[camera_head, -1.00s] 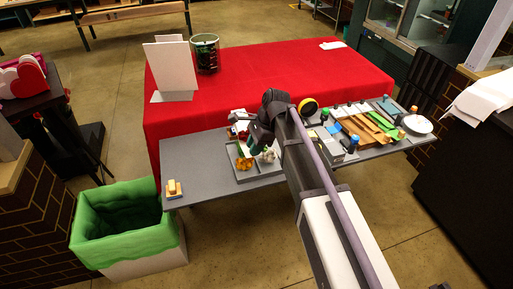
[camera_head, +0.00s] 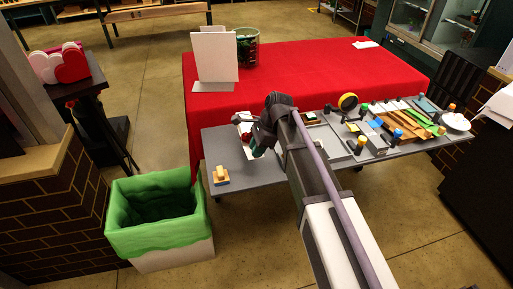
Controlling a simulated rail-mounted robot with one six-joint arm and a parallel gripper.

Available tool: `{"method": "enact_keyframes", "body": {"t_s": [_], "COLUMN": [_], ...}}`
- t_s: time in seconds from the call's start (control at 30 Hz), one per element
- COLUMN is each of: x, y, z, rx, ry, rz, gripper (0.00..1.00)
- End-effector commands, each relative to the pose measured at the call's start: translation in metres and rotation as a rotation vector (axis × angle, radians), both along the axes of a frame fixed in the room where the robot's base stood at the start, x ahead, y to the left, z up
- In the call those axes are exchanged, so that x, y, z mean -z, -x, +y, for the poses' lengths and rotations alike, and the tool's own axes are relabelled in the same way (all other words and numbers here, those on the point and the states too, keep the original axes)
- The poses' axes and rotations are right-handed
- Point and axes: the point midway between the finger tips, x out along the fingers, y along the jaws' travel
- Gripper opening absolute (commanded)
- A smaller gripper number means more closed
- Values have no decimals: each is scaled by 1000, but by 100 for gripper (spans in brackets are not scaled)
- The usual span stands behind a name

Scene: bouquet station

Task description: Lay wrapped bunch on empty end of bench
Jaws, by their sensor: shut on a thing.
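My gripper (camera_head: 256,143) is above the left part of the narrow grey bench (camera_head: 270,172), with its jaws pointing down and left. It is shut on the wrapped bunch (camera_head: 243,119), of which only small white, red and green bits show beside the jaws. The rest of the bunch is hidden behind my gripper and wrist. Whether the bunch touches the bench I cannot tell. The left end of the bench is mostly bare.
A green-lined bin (camera_head: 157,212) stands below. A grey tray (camera_head: 328,141) and several tools lie to the right. The red-covered table (camera_head: 300,75) is behind.

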Motion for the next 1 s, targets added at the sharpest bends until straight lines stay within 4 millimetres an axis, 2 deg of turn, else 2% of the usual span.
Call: {"method": "enact_keyframes", "body": {"t_s": [0.03,0.1,0.43,0.57,1.0], "x": [13,23,62,67,66], "y": [0,0,0,0,0], "z": [0,0,0,0,0], "rx": [0,0,0,0,0], "ry": [0,0,0,0,0], "rz": [0,0,0,0,0], "gripper": [0,0,0,0,0]}}
